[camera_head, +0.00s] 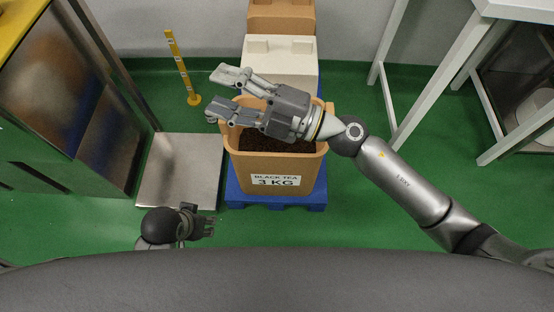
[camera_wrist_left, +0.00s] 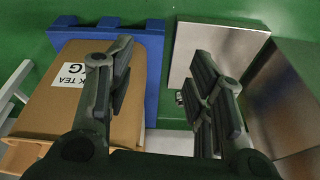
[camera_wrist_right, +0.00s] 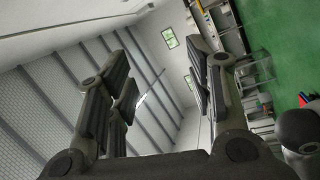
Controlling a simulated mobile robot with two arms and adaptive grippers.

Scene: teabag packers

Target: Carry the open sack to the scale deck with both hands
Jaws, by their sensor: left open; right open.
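The open sack (camera_head: 300,165) is tan, box-shaped and labelled BLACK TEA 3 KG. It stands upright on a blue pallet (camera_head: 235,194), with dark tea inside. In the left wrist view the sack (camera_wrist_left: 45,105) is at the left. The scale deck (camera_head: 180,170) is a bare steel plate left of the sack; it also shows in the left wrist view (camera_wrist_left: 205,50). My right gripper (camera_head: 219,94) is open and empty above the sack's far left part, hiding some of its rim. My left gripper (camera_head: 205,224) is open and empty, low, in front of the deck and left of the sack.
A white container (camera_head: 280,62) and another tan one (camera_head: 281,16) stand behind the sack. A yellow post (camera_head: 182,65) rises behind the deck. Steel cabinets (camera_head: 85,80) stand at the left, a white-framed table (camera_head: 450,60) at the right. Green floor is clear at the right.

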